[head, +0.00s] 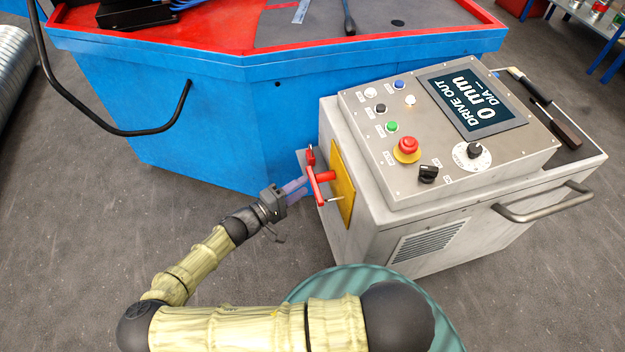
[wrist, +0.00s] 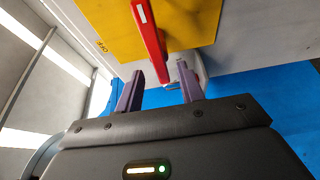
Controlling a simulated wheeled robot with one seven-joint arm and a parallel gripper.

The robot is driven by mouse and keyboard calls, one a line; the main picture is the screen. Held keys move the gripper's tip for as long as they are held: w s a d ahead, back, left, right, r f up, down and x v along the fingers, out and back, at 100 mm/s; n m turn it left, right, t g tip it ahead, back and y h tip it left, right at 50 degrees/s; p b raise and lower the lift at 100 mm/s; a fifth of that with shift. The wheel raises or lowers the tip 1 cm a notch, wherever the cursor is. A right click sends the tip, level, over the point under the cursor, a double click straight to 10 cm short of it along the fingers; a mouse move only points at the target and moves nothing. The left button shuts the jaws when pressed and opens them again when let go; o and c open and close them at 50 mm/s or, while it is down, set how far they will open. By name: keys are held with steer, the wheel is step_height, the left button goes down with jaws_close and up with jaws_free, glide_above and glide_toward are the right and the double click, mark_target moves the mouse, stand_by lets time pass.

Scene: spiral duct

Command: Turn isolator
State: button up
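The isolator is a red handle (head: 316,188) on a yellow plate (head: 343,187) on the left side of the grey control cabinet. In the wrist view the red handle (wrist: 152,40) runs down from the yellow plate (wrist: 100,22), slightly slanted, with small lettering, apparently "OFF", at the plate's lower left. My gripper (wrist: 160,76) is open, its two purple fingers apart. The handle's lower end shows between the fingertips in the picture; I cannot tell whether they touch it. In the head view my gripper (head: 298,190) is just left of the handle.
The cabinet top carries a display (head: 473,100), a red emergency button (head: 406,148), a black knob and several small buttons. A blue machine (head: 180,110) with a black bar handle (head: 150,130) stands behind. A metal rail (head: 555,203) juts from the cabinet's front. Grey floor is free at lower left.

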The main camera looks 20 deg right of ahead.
mark_target(312, 178)
steer(key=x, duration=0.5)
steer(key=shift+c, duration=0.2)
jaws_close()
